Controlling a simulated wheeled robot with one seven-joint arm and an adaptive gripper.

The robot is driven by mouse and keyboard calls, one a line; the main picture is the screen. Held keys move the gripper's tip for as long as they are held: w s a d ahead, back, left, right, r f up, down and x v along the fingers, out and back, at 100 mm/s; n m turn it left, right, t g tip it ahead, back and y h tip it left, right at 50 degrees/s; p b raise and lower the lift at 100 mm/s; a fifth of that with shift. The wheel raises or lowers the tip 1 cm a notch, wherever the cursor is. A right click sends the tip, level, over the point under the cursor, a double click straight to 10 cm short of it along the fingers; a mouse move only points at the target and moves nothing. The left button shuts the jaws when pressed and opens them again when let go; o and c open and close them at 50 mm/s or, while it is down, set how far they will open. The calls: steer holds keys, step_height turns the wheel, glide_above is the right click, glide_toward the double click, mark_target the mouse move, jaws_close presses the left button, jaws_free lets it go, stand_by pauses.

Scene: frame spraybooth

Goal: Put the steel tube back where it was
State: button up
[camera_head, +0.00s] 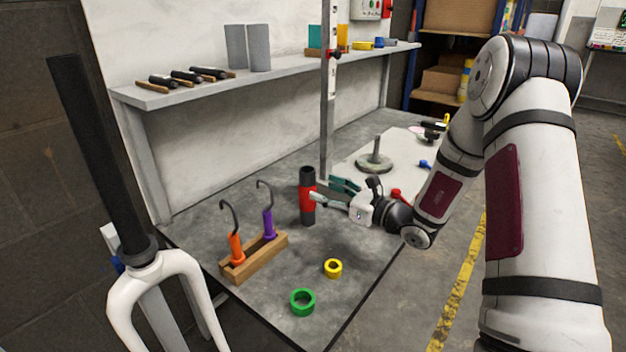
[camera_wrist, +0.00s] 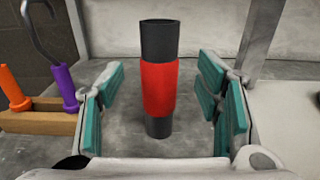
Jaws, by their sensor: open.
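A dark tube with a red middle band (camera_head: 308,203) stands upright on the grey bench top (camera_head: 300,255). It is the tube nearest my gripper; I cannot tell its material. My gripper (camera_head: 322,189) is open and low over the bench, just right of this tube. In the wrist view the tube (camera_wrist: 158,88) stands upright in the gap between the teal finger pads (camera_wrist: 160,100), with clear space on both sides. No pad touches it. I cannot tell how deep it is between the fingers. Two plain grey cylinders (camera_head: 259,48) stand upright on the shelf.
A wooden block (camera_head: 262,257) holds an orange-handled (camera_head: 237,247) and a purple-handled hook (camera_head: 268,224) left of the tube. A green ring (camera_head: 302,302) and a yellow ring (camera_head: 333,268) lie in front. A metal post (camera_head: 327,120) and a round-based stand (camera_head: 375,163) are behind.

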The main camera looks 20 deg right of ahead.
steer(key=p+v, duration=0.1)
steer(key=v, duration=0.4)
steer(key=s+a+r+n+g+y, duration=0.4)
steer(key=s+a+r+n+g, duration=0.2)
steer(key=a+r+n, duration=0.3)
steer(key=s+a+r+n+g+h, duration=0.1)
steer(key=s+a+r+n+g, duration=0.1)
steer(key=s+a+n+g, duration=0.45)
steer(key=s+a+r+n+g, duration=0.2)
steer(key=s+a+r, duration=0.1)
steer(key=s, duration=0.6)
steer(key=s+d+n+g+h, duration=0.15)
steer(key=s+n+h, duration=0.45)
steer(key=s, duration=0.7)
steer(key=s+d+n+t+h, duration=0.1)
steer(key=s+d+n+h, duration=0.4)
steer(key=s+d+h, duration=0.2)
steer(key=s+d+f, duration=0.1)
steer(key=s+d, duration=0.1)
steer(key=d, duration=0.1)
steer(key=shift+t+h, duration=0.3)
steer(key=shift+s, duration=0.15)
